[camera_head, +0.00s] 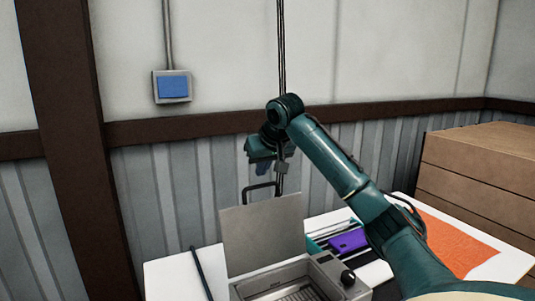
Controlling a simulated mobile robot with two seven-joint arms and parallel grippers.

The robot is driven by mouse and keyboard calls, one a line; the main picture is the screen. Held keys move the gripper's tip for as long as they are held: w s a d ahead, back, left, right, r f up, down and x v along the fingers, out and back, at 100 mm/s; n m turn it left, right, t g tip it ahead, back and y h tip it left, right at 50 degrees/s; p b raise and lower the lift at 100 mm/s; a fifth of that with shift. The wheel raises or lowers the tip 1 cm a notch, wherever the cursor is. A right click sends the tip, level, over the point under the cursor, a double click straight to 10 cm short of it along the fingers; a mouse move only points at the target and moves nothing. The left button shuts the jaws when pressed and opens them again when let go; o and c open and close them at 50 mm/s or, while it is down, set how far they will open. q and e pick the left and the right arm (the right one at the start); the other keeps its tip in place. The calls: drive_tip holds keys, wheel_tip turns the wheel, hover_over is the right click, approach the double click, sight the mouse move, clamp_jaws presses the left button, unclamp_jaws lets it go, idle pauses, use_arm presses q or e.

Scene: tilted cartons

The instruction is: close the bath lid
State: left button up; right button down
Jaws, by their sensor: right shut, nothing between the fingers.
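The bath (325,272) is a grey metal box with a black knob on its front right, low in the middle of the head view. Its flat grey lid (262,236) stands open and roughly upright at the back of the basin. A dark handle (259,186) shows above the lid's top edge. My right gripper (271,168) hangs just above the handle and the lid's upper edge, with its fingers shut and empty. I cannot tell how far it is from the handle in depth. My left gripper is not in view.
The bath stands on a white table (170,278). A purple block (348,241) lies in a rack to its right, partly behind my right arm. An orange sheet (450,240) lies further right. A dark rod (202,272) is at left. Brown cartons (480,175) stand behind right.

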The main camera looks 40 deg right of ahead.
drive_tip(key=shift+s+a+f+p, duration=0.2)
drive_tip(key=shift+s+f, duration=0.2)
drive_tip(key=shift+s, duration=0.25)
drive_tip(key=shift+s+a+f+p, duration=0.1)
drive_tip(key=shift+s+a+f, duration=0.1)
drive_tip(key=shift+s+f, duration=0.3)
drive_tip(key=shift+s+r, duration=0.1)
